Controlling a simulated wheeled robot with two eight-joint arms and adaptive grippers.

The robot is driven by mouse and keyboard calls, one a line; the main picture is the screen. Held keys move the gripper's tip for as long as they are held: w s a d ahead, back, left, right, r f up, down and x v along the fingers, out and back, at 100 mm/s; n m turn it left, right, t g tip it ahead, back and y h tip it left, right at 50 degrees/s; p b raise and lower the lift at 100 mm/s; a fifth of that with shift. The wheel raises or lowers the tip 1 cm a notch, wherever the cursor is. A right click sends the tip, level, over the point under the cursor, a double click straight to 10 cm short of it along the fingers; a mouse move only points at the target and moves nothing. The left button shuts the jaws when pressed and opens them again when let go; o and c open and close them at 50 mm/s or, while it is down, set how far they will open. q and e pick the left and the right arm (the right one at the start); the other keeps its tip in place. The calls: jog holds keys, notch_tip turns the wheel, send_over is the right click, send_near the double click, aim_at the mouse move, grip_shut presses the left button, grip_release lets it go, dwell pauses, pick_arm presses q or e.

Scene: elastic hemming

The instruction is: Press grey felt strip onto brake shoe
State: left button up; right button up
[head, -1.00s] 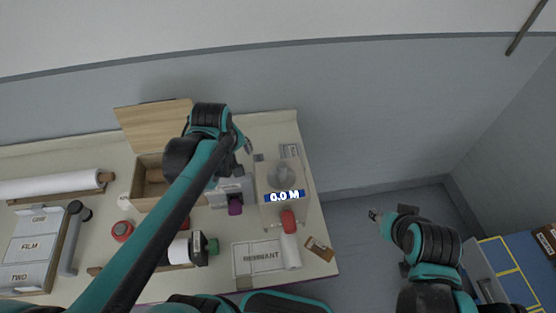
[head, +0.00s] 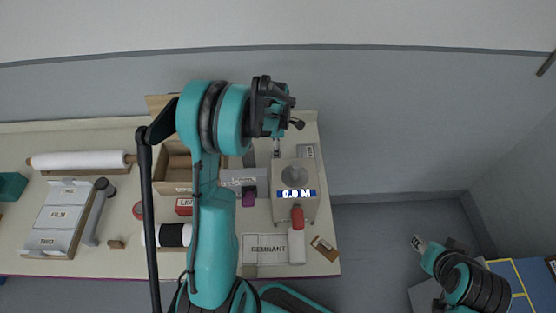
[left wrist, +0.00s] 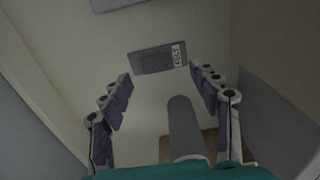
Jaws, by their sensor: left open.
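My left gripper (head: 284,122) is over the back right of the bench. The left wrist view shows its two fingers (left wrist: 161,88) spread wide with nothing between the tips. A grey plate with a small white label (left wrist: 158,59) lies just beyond the tips, apart from them; a labelled grey plate also shows in the head view (head: 306,151). A grey rounded bar (left wrist: 183,125) lies between and below the fingers. I cannot make out which piece is the felt strip or the brake shoe. My right gripper (head: 419,243) is off the bench at the right, too small to read.
A measuring box (head: 296,210) with a blue display, a grey device with a purple part (head: 248,199) and an open wooden box (head: 174,184) stand near my left arm. A white sheet marked REMNANT (head: 265,248) lies in front. Floor is clear right of the bench.

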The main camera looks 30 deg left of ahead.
pick_arm(q)
jog(key=f, duration=0.2)
jog(key=f+b, duration=0.1)
jog(key=f, duration=0.2)
jog(key=shift+w+a, duration=0.1)
jog(key=shift+w, duration=0.1)
jog(key=c, duration=1)
jog(key=shift+c, duration=0.2)
jog(key=shift+r, duration=0.1)
notch_tip(320, 180, up, 10)
jog(key=shift+f+p, duration=0.1)
jog(key=shift+p, duration=0.95)
